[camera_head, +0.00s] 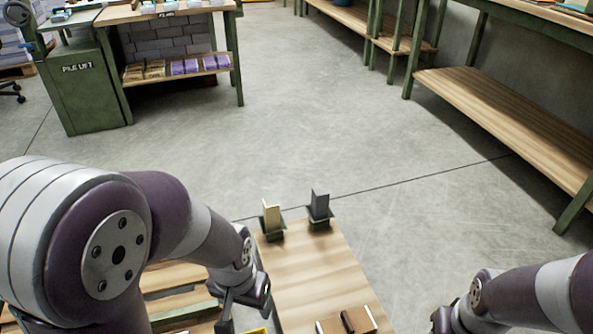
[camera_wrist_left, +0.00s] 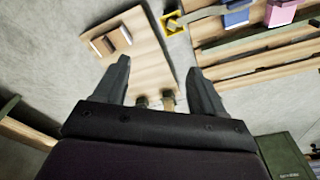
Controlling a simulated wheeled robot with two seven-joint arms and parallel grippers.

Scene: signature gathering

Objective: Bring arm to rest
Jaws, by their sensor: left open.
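My left arm comes in from the left in the head view, bent across the lower left. Its gripper (camera_head: 243,310) hangs beside the left edge of a small wooden table (camera_head: 300,285), partly cut off by the bottom of the picture. In the left wrist view its two black fingers (camera_wrist_left: 158,68) stand apart with nothing between them; the same table (camera_wrist_left: 150,65) shows beyond. My right arm comes in at the lower right, apart from the table. Its gripper (camera_head: 445,318) is mostly cut off, so its jaws cannot be made out.
The table bears a cream piece (camera_head: 271,216) and a grey piece (camera_head: 319,205) in small stands, and a brown block (camera_head: 347,322) at the near end. Slatted wood (camera_head: 165,280) lies under my left arm. Benches (camera_head: 505,125) line the right; open floor (camera_head: 300,110) lies ahead.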

